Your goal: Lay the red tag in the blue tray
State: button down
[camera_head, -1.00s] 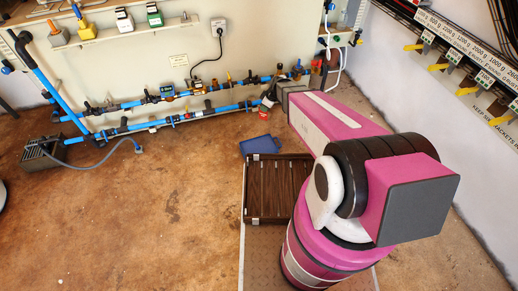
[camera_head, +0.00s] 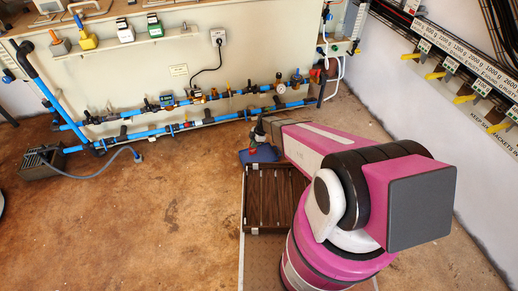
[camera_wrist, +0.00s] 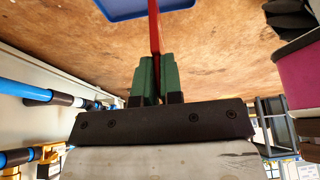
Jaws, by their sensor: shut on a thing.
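The red tag (camera_wrist: 154,28) is a thin strip seen edge-on in the wrist view, standing up from between my green fingertips. My gripper (camera_wrist: 154,68) is shut on it. The blue tray (camera_wrist: 128,12) shows at the top edge of the wrist view, behind the tag and partly cut off. In the head view the blue tray (camera_head: 264,156) lies on the floor, and my gripper (camera_head: 260,137) is over its back part, hiding some of it. I cannot tell the exact height of the tag above the tray.
A dark brown slatted wooden crate (camera_head: 270,226) stands just in front of the tray. Blue pipes (camera_head: 165,131) with valves run along the panel behind. A white wall with yellow-handled hooks (camera_head: 465,98) is on the right.

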jog(key=shift+w+d+f, duration=0.5)
jog(key=shift+w+f, duration=0.05)
jog(key=shift+f, duration=0.55)
jog(key=shift+w+d+f, duration=0.55)
jog(key=shift+f, duration=0.6)
jog(key=shift+w+d+f, duration=0.5)
jog(key=shift+w+f, duration=0.05)
jog(key=shift+f, duration=0.55)
jog(key=shift+f, duration=0.1)
jog(key=c, duration=1.3)
grip_release()
